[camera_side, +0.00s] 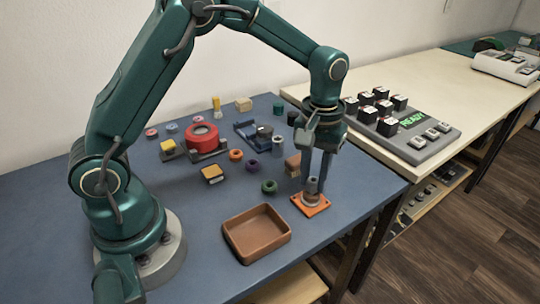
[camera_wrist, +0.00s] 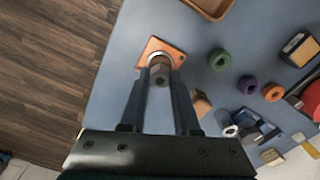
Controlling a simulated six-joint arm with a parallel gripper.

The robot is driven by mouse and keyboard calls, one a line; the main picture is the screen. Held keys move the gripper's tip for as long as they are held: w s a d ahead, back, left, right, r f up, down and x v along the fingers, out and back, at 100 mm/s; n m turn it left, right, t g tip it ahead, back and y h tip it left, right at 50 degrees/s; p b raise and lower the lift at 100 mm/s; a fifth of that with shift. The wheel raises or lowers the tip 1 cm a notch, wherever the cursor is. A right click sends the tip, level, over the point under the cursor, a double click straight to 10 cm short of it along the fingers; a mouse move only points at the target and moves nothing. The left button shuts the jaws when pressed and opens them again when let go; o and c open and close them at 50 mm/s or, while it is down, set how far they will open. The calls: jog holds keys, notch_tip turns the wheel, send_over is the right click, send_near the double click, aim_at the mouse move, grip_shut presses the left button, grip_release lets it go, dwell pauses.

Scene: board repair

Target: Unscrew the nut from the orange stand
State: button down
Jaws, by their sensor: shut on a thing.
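The orange stand (camera_side: 311,206) is a square plate near the right front edge of the blue table. It also shows in the wrist view (camera_wrist: 173,53). A grey upright post with the nut (camera_side: 313,186) rises from the middle of the plate. In the wrist view the nut (camera_wrist: 160,74) lies between the fingertips. My gripper (camera_side: 316,182) points straight down over the stand, and its fingers are shut on the nut. The fingers partly hide the nut and post, so I cannot tell how far the nut is down the thread.
An empty brown tray (camera_side: 257,249) stands left of the stand. A green ring (camera_side: 269,187), a wooden block (camera_side: 293,163) and several other small parts lie behind it. A keypad panel (camera_side: 405,128) reading READY sits on the pale bench. The table edge is close.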

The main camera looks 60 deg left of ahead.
jog(key=c, duration=1.4)
grip_release()
grip_shut()
jog(key=shift+r, duration=0.1)
jog(key=shift+r, duration=0.35)
jog(key=shift+r, duration=1.45)
jog(key=shift+r, duration=0.35)
jog(key=shift+r, duration=0.25)
